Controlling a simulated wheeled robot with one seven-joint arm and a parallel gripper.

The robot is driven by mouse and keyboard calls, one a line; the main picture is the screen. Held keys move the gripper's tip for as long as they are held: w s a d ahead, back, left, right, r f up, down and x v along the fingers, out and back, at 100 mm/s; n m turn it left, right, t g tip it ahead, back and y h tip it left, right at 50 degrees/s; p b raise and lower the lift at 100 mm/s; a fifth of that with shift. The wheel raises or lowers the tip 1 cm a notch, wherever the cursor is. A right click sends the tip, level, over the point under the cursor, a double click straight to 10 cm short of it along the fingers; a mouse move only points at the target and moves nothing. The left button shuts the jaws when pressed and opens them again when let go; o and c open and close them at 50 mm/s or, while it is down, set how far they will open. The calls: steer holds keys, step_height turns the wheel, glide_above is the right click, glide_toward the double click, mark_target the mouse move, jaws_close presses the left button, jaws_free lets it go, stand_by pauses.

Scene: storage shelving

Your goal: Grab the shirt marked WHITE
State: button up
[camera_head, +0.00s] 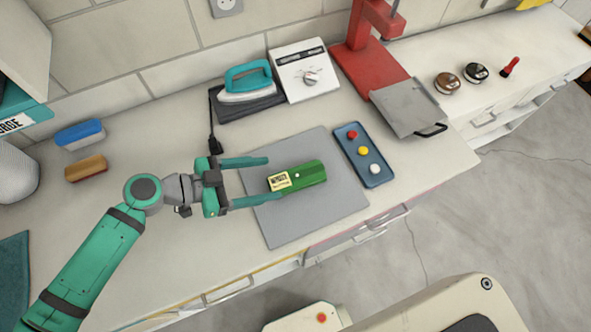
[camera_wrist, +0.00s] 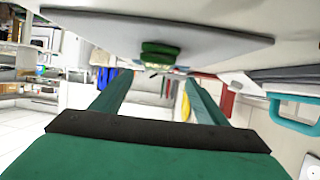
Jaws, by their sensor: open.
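No shirt marked WHITE can be made out in either view. A green block-like item (camera_head: 312,174) with a yellow label on its left end lies on a grey mat (camera_head: 290,225); the label's print is too small to read. It also shows in the wrist view (camera_wrist: 160,50). My gripper (camera_head: 274,180) is open and empty. Its fingertips are near the labelled end, one on either side in the head view; I cannot tell the height gap. Small blue and red hanging shapes show far off in the wrist view, too blurred to identify.
A blue tray (camera_head: 352,142) with red, yellow and white knobs sits right of the mat. A teal iron (camera_head: 247,82), a white dial box (camera_head: 304,72) and a red press (camera_head: 362,50) stand behind. Two brushes (camera_head: 80,134) lie at left. The counter's front edge is close.

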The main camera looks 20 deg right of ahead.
mark_target(286, 180)
steer(key=shift+s+x, duration=0.15)
steer(key=shift+x, duration=0.6)
steer(key=shift+s+x, duration=0.2)
steer(key=shift+x, duration=0.55)
steer(key=x, duration=0.5)
steer(key=shift+a+f, duration=0.2)
steer(key=shift+f, duration=0.2)
steer(key=c, duration=1.2)
